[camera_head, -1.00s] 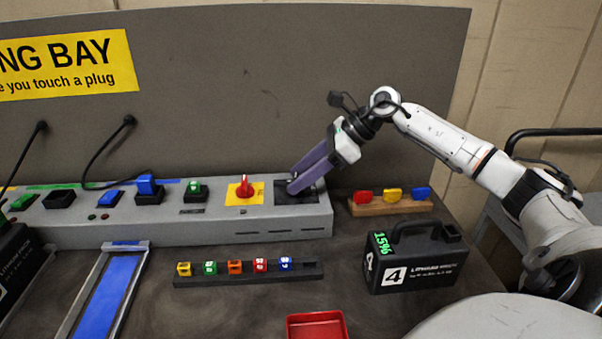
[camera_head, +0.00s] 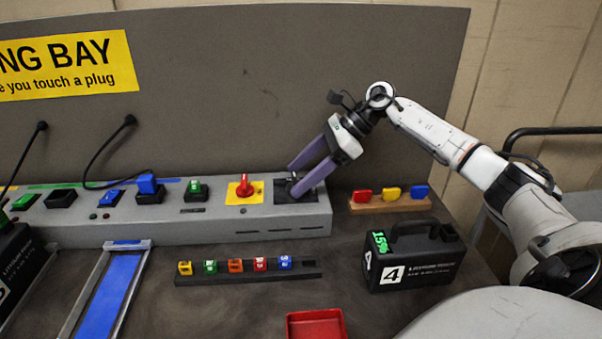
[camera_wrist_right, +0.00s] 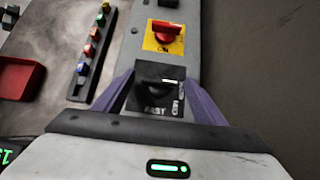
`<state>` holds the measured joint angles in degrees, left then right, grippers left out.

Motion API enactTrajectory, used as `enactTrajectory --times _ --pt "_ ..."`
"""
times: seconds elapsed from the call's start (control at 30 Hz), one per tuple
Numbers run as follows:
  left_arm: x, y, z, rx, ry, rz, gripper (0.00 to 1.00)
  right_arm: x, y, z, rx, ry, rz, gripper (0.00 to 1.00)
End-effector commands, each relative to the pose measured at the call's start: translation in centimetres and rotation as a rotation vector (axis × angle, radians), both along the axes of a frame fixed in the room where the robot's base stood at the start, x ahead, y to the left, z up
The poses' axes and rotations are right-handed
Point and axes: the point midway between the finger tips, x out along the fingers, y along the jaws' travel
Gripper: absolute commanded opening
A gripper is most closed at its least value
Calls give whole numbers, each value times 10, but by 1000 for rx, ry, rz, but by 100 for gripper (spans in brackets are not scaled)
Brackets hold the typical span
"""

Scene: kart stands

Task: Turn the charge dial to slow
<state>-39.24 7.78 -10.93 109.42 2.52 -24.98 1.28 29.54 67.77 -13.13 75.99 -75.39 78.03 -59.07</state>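The charge dial (camera_head: 294,180) is a black knob on a black plate at the right end of the grey console. In the right wrist view the dial (camera_wrist_right: 150,86) shows a pale mark on its right part. "FAST" reads on the plate below it, and a sideways label at its right is too small to read surely. My right gripper (camera_head: 295,181) is open, its purple fingers spread on either side of the dial. The right wrist view shows the gripper (camera_wrist_right: 160,78) with a finger left and right of the knob; contact cannot be told. My left gripper is out of view.
A red switch (camera_head: 244,184) on a yellow plate sits left of the dial. A wooden block (camera_head: 390,205) with coloured pieces and a black battery (camera_head: 415,262) stand to the right. A black rack (camera_head: 225,277) of coloured pieces and a red tray (camera_head: 316,325) lie in front.

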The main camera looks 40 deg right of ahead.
Motion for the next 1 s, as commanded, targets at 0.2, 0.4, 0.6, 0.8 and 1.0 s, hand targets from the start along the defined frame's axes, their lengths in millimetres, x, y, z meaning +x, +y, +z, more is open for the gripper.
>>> enactTrajectory --times 0.2,0.4,0.6,0.8,1.0 --pt "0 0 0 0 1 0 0 0 0 0 1 0 -1 64" --pt "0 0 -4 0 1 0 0 -5 -7 8 0 -2 -3 64" --pt "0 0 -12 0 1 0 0 -22 -29 34 -3 -2 -4 64" --pt "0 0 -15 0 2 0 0 -38 -47 61 -1 -2 -4 64" --pt "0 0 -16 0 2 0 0 -45 -56 72 0 -1 -2 64"
